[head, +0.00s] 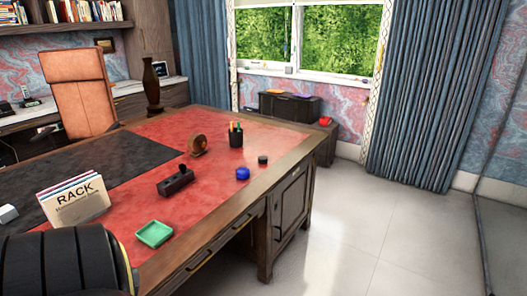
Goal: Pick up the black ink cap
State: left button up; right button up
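A small black round piece (263,159), which looks like the black ink cap, lies on the red leather top of the desk (215,184) near its right edge. A small blue pot (242,173) stands just to the left of it and nearer to me; the two are apart. Neither of my grippers shows in the head view.
A black pen cup (236,139) stands behind the cap. A dark stamp-like block (176,182), a round brown item (197,145), a green tray (154,234) and a rack of papers (75,201) also stand on the desk. Open floor (350,225) lies to the right.

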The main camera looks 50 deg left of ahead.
aim_at(262, 160)
jog(key=u, duration=0.55)
jog(key=i, duration=1.85)
jog(key=u, duration=1.95)
jog(key=i, duration=0.85)
jog(key=u, duration=0.9)
